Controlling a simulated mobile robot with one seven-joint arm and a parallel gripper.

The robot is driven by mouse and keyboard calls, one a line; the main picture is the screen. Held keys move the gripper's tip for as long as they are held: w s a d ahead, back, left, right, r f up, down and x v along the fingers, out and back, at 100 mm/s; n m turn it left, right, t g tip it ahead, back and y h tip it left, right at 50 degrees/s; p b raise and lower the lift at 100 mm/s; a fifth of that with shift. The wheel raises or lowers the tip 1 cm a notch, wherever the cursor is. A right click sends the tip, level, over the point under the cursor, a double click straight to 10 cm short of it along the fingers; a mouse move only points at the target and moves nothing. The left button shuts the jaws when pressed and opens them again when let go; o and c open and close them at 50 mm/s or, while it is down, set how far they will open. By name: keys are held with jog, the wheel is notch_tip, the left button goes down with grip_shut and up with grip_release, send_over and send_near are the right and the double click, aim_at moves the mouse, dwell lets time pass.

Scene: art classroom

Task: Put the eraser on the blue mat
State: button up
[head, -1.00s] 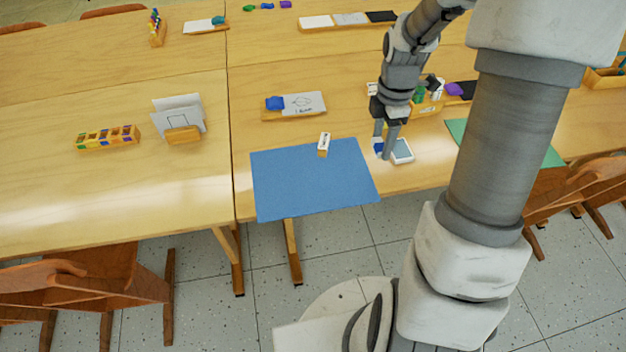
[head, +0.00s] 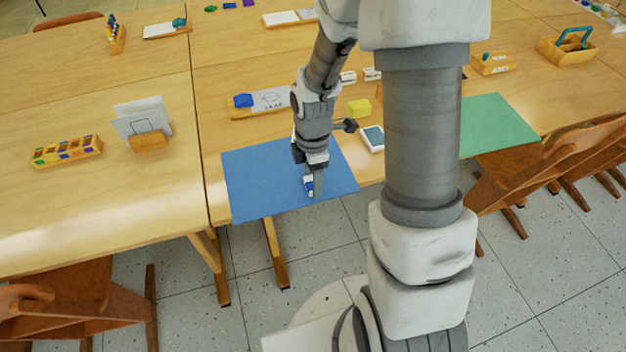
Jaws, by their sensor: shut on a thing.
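The blue mat (head: 255,185) lies at the front edge of the table, left of centre in the head view. My gripper (head: 310,190) is over the right half of the mat, pointing down. It is shut on a small blue and white block, which looks like the eraser (head: 308,183). The fingers cover part of the eraser. It is low over the mat; I cannot tell whether it touches the surface.
A white-framed tablet (head: 372,138) lies just right of the mat, with a yellow block (head: 360,109) behind it. A wooden tray (head: 262,104) with a blue item and a card stands behind the mat. A green mat (head: 497,122) lies farther right. The mat's left half is clear.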

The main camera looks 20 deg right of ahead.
jog(key=shift+f, duration=0.2)
jog(key=o, duration=1.3)
jog(key=shift+o, duration=0.2)
jog(key=shift+r, duration=0.1)
